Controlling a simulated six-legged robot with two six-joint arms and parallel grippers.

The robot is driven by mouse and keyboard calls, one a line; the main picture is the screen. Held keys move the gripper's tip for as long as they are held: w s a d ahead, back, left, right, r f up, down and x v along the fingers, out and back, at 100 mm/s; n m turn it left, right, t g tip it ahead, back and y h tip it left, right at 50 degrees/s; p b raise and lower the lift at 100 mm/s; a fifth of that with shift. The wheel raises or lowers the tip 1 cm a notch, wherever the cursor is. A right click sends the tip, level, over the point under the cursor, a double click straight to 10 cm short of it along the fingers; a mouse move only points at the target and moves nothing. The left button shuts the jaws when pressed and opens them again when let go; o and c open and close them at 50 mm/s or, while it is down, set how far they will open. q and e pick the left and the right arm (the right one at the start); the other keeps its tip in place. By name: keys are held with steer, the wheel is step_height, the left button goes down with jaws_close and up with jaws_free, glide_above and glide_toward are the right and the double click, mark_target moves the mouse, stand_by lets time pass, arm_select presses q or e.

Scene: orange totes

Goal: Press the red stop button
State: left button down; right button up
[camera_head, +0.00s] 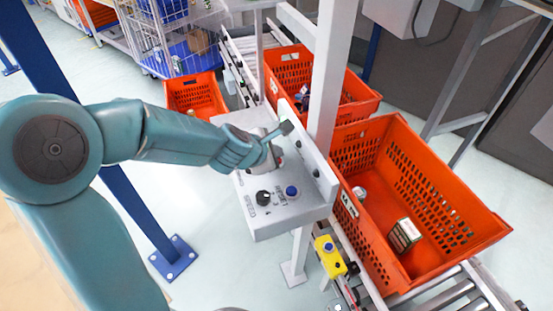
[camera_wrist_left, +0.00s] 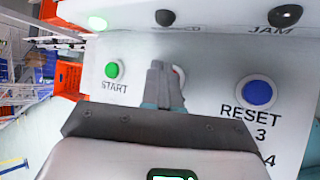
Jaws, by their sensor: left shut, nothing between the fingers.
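The grey control panel (camera_head: 275,222) stands on a post in the middle of the head view. My left gripper (camera_head: 273,158) is over its upper part, pointing down at it. In the left wrist view the left gripper's fingers (camera_wrist_left: 160,70) are shut with nothing between them. The red button (camera_wrist_left: 179,74) is mostly hidden behind the fingers; only a small red and pale edge shows at their right side. I cannot tell whether the fingertips touch it. The green START button (camera_wrist_left: 113,70) is left of the fingers and the blue RESET button (camera_wrist_left: 259,92) is right. My right gripper is not in view.
A black knob (camera_head: 264,197) sits beside the blue button on the panel. Orange totes (camera_head: 440,170) stand on the roller conveyor to the right. A white post (camera_head: 330,70) rises close to the panel. A yellow box (camera_head: 329,257) is below it.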

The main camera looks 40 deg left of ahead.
arm_select(q)
steer(key=shift+f+b, duration=0.45)
steer(key=shift+b, duration=0.05)
stand_by(0.4)
stand_by(0.3)
steer(key=shift+r+p, duration=0.85)
steer(key=shift+r, duration=0.05)
step_height(320, 180, up, 5)
steer(key=p, duration=0.5)
steer(key=shift+s, duration=0.1)
stand_by(0.5)
